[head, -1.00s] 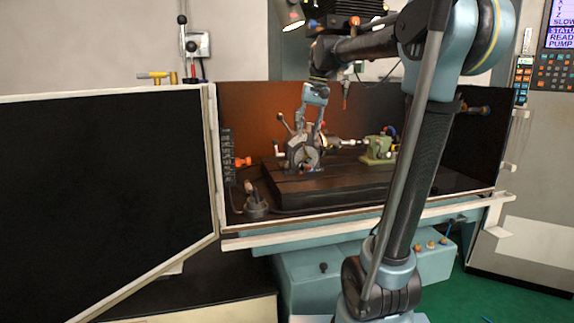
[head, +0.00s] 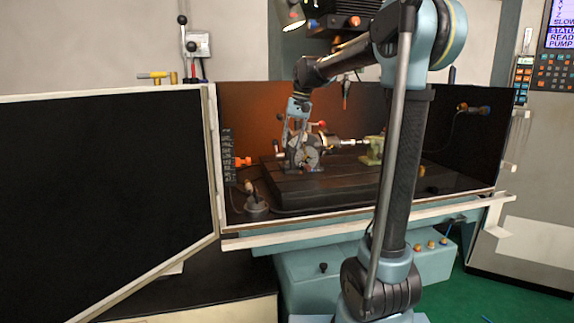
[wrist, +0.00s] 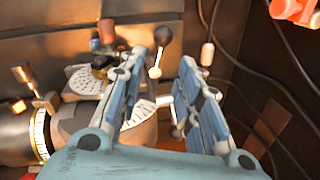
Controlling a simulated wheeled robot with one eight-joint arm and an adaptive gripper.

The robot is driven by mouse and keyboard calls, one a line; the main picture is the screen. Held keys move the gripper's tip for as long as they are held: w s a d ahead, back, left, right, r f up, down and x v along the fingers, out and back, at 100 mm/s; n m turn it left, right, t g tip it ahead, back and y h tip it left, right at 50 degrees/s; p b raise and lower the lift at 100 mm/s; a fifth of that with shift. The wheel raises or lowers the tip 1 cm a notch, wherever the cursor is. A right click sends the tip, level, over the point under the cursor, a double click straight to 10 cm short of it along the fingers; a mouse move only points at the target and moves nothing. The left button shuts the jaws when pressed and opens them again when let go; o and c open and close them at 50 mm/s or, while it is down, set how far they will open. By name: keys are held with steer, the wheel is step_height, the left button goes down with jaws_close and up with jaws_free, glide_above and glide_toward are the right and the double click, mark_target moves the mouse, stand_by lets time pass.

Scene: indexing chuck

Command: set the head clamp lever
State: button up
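The indexing head (head: 307,158) stands on the dark machine table inside the enclosure, with a round, plated face. My gripper (head: 292,138) is in front of its upper left side, pointing down. In the wrist view my gripper (wrist: 174,58) is open, with a gap between its two fingers. A lever with a black ball knob (wrist: 162,36) and a pale stem shows just beyond the left fingertip; contact cannot be told. A paler knob (wrist: 207,53) shows beyond the right finger. Which one is the head clamp lever cannot be told. My fingers hide part of the head.
A green tailstock (head: 373,150) stands right of the head. An orange fitting (head: 243,161) is on the left wall, and also an orange part (wrist: 296,10) at the wrist view's upper right. A small post (head: 254,204) stands at the table's front left. Cables run along the wall.

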mark_target(287, 162)
steer(key=f, duration=0.2)
steer(key=a+f, duration=0.1)
steer(key=f, duration=0.5)
steer(key=shift+a+f, duration=0.25)
steer(key=shift+a, duration=0.1)
jaws_close()
